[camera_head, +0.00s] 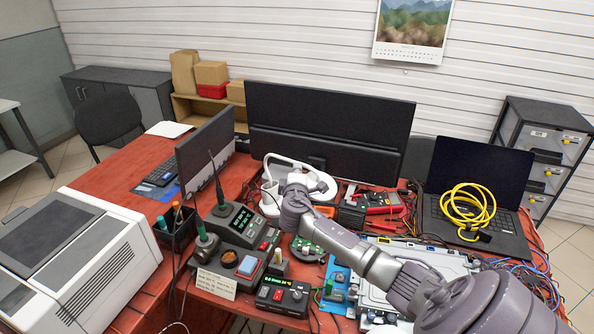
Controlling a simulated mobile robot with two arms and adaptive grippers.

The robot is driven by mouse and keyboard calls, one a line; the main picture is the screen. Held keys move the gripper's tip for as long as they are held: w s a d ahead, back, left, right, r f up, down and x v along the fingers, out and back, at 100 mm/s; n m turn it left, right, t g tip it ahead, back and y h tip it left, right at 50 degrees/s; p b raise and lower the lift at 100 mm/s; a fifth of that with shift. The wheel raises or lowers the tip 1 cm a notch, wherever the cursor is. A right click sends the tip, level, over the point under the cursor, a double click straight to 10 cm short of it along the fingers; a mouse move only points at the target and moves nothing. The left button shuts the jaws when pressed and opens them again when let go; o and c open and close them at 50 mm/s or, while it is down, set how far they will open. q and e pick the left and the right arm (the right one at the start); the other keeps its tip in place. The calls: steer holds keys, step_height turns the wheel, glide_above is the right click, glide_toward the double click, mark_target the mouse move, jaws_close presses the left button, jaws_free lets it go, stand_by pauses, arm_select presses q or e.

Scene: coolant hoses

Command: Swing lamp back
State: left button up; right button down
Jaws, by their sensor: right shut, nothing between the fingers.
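The white lamp (283,158) stands near the back middle of the red desk, in front of the wide black monitor. Its curved white arm and rounded white parts show around my right gripper. My right arm reaches in from the lower right across the desk. My right gripper (291,186) is at the lamp, overlapping it in the view; I cannot tell whether they touch. It is shut with nothing held, and its fingertips are hard to make out. Part of the lamp is hidden behind my gripper. My left gripper is not in view.
Left of the gripper stand a soldering station (238,228) and a tool holder (175,229). A laptop (480,180) bears a yellow cable coil (467,207). A circuit board and tray lie under my arm. The desk's left back part is fairly clear.

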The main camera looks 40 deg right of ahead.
steer(key=w+d+n+t+y+b, duration=0.2)
steer(key=d+n+y+b, duration=0.1)
steer(key=d, duration=0.8)
steer(key=shift+d+t+b, duration=0.3)
steer(key=shift+b, duration=0.1)
steer(key=shift+w, duration=0.1)
stand_by(0.3)
